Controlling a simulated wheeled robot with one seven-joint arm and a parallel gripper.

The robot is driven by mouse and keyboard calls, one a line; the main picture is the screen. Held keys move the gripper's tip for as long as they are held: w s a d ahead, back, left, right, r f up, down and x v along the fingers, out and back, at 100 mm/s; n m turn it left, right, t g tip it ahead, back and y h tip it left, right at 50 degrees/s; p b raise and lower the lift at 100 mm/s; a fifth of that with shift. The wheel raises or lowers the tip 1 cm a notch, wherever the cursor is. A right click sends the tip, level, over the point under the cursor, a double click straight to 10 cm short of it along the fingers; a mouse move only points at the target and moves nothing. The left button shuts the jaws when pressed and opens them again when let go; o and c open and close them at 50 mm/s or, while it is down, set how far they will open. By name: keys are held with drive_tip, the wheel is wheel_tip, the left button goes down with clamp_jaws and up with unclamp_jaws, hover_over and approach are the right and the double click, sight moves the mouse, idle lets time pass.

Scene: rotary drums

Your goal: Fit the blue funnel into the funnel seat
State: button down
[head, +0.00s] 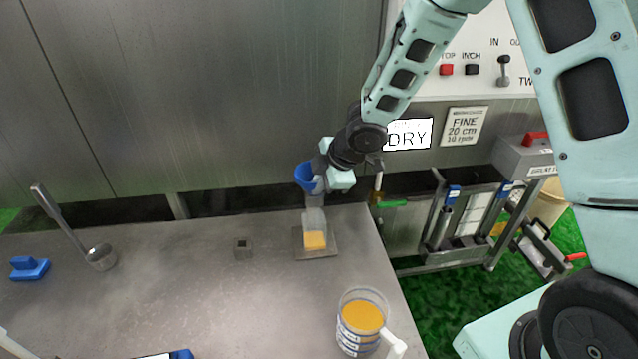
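The blue funnel (304,177) is at my gripper (318,174), above the back of the grey table. My gripper appears shut on the funnel's side, though the fingertips are small and partly hidden. Below them, a clear vessel with orange material (314,238) stands on a square plate (331,250). A grey, translucent-looking part lies between funnel and vessel; I cannot tell whether they touch. The funnel seat is not clearly identifiable.
A clear jug of orange material (361,318) stands near the table's front right. A long-handled metal scoop (100,257) and a blue-handled tool (28,268) are at the left. The table's middle is clear. A metal rack (465,225) stands beyond the right edge.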

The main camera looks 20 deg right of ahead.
drive_tip(key=c, duration=1.5)
unclamp_jaws()
drive_tip(key=shift+c, duration=0.2)
drive_tip(key=shift+r, duration=0.1)
drive_tip(key=p+v, duration=1)
drive_tip(key=v, duration=0.7)
drive_tip(key=shift+d, duration=0.1)
drive_tip(key=s+a+f+m+g+h+b, duration=0.1)
drive_tip(key=s+a+f+m+b, duration=0.2)
drive_tip(key=s+b, duration=0.3)
drive_tip(key=s+a+f+m+g+h+b, duration=0.1)
drive_tip(key=s+a+f+m+g+b, duration=0.1)
drive_tip(key=s, duration=0.9)
drive_tip(key=s+a+f+m+g+b, duration=0.2)
drive_tip(key=s+a+f+m+b, duration=0.2)
drive_tip(key=b, duration=0.7)
drive_tip(key=s+a+f, duration=0.2)
drive_tip(key=s+f, duration=0.1)
drive_tip(key=s, duration=0.1)
drive_tip(key=shift+s+a+m+h, duration=0.25)
drive_tip(key=shift+m+h, duration=0.15)
